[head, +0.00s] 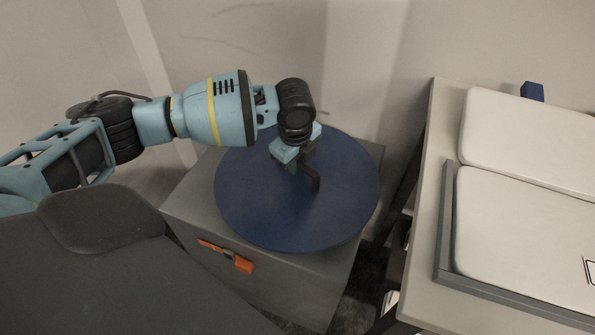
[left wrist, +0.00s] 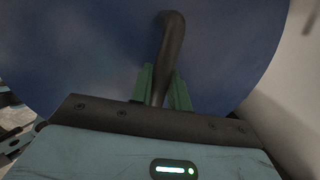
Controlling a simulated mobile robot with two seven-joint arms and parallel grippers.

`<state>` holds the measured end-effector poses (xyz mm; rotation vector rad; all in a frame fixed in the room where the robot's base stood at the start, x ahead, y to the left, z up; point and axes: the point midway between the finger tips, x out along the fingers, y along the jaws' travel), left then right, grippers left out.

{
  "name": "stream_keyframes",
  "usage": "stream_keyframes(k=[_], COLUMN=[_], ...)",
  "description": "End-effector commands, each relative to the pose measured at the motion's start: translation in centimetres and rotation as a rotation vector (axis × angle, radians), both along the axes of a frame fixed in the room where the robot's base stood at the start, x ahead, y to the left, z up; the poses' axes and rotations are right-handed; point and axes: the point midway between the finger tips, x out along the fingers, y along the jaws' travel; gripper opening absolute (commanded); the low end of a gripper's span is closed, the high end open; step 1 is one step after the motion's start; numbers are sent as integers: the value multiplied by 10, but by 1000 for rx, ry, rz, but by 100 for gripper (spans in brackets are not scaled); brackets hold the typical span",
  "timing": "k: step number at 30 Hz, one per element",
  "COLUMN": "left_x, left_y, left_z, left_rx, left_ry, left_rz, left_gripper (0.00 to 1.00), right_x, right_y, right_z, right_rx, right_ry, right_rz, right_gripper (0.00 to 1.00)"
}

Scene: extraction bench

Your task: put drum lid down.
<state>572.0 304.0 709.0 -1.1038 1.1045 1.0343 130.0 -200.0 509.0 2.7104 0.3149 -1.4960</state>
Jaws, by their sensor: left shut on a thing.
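The drum lid (head: 245,205) is a round, flat, dark blue disc with a dark bent handle (head: 314,179). In the head view it lies over the top of a grey box-like cabinet, covering much of it; I cannot tell whether it touches the top. My left gripper (head: 296,155) comes in from the upper left and is shut on the handle. In the left wrist view the green fingers (left wrist: 163,90) stand on both sides of the handle (left wrist: 170,50), with the blue lid (left wrist: 90,60) filling the background. My right gripper is not in view.
The grey cabinet (head: 305,290) has an orange latch (head: 228,256) on its front. To the right stands a bench (head: 425,230) with white padded panels (head: 525,225) and a grey rail. A wall is close behind the cabinet. A dark grey surface fills the lower left.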

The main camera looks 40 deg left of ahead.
Motion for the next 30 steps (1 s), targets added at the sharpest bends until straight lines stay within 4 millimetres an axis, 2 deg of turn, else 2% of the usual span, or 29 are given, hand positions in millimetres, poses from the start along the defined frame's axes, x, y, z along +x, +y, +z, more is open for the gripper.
stream_keyframes(k=[8, 18, 29, 30], left_x=[3, 3, 3, 2], left_y=[0, 0, 0, 0], left_z=[-1, -34, -35, -37], left_rx=[-3, -1, -2, -1], left_ry=[-4, -4, -5, 0], left_rz=[-1, -2, -1, -1], left_gripper=[0, 0, 0, 20], right_x=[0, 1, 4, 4], right_y=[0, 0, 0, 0], right_z=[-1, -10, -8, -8], right_rx=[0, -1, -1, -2], right_ry=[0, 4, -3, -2], right_rz=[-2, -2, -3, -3], right_gripper=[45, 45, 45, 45])
